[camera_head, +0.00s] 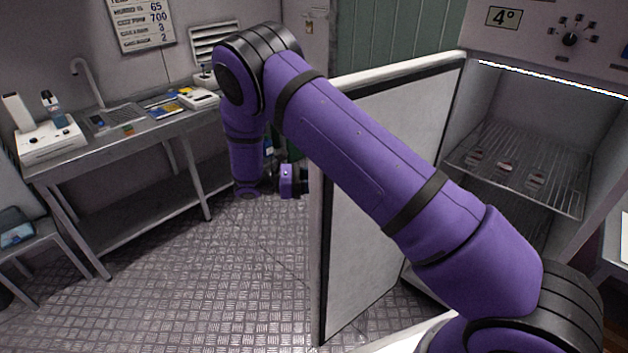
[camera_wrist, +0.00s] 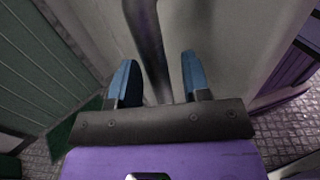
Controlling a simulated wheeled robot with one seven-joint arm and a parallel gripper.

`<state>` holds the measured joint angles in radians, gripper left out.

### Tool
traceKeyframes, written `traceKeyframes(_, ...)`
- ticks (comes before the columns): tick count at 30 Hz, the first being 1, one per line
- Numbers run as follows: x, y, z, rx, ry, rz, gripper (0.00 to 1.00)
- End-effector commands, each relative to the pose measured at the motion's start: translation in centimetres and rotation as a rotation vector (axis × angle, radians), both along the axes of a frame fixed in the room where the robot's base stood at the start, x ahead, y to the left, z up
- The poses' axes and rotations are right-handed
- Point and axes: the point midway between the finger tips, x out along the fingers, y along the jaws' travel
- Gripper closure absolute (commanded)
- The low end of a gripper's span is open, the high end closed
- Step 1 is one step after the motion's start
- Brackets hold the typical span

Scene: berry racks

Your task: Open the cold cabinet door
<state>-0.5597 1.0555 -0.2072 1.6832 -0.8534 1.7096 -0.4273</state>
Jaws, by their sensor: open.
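The cold cabinet (camera_head: 530,22) stands at the right of the head view, with a 4° display. Its door (camera_head: 362,255) is swung wide open, its pale inner face and dark seal showing. My arm reaches over the door, and my wrist is at the door's far side. My gripper's fingers are hidden there in the head view. In the wrist view my gripper (camera_wrist: 158,60) is open, with blue fingers pointing at a pale grey surface. A dark upright bar (camera_wrist: 150,45), perhaps the door handle, shows between the fingers; I cannot tell whether they touch it.
Inside the cabinet is a wire shelf (camera_head: 535,170) with several small items. A metal bench (camera_head: 140,135) with a sink and instruments stands along the left wall. The metal floor (camera_head: 200,290) between bench and door is clear. A green slatted panel (camera_head: 400,35) is behind the door.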

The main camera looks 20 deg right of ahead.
Motion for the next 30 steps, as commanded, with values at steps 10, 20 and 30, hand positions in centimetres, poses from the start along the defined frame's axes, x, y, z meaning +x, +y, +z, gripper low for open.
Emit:
traceKeyframes(10, 0.5, 1.9, -0.1, 0.002, 0.000, 0.003, 0.56)
traceKeyframes(20, 2.0, 7.7, -0.1, 0.002, -0.001, 0.001, 0.56)
traceKeyframes(30, 2.7, 10.4, 0.0, 0.000, 0.000, 0.000, 0.56)
